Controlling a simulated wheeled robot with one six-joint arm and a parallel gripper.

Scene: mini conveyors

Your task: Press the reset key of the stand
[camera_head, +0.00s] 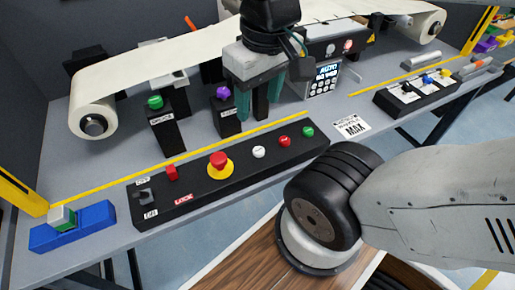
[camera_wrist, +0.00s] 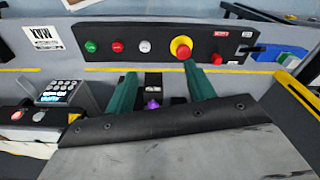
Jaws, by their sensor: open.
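My gripper (camera_head: 260,112) hangs open and empty above the grey table, behind the long black control panel. In the wrist view its two green fingers (camera_wrist: 160,70) stand apart. A purple knob (camera_head: 222,93) on a small black stand is just left of the gripper; in the wrist view the knob (camera_wrist: 152,104) appears between the fingers. A green button (camera_head: 155,102) tops another black stand further left. The black panel (camera_head: 200,186) carries a red mushroom button (camera_head: 218,160) on yellow, plus white (camera_head: 258,152), red (camera_head: 284,141) and green (camera_head: 308,131) buttons. I cannot read which key is reset.
A keypad unit with a lit display (camera_head: 324,80) stands right of the gripper. A conveyor belt (camera_head: 180,62) runs behind. A blue block (camera_head: 88,233) lies at the left, a black switch box (camera_head: 415,97) at the right. A yellow line (camera_head: 150,166) runs behind the panel.

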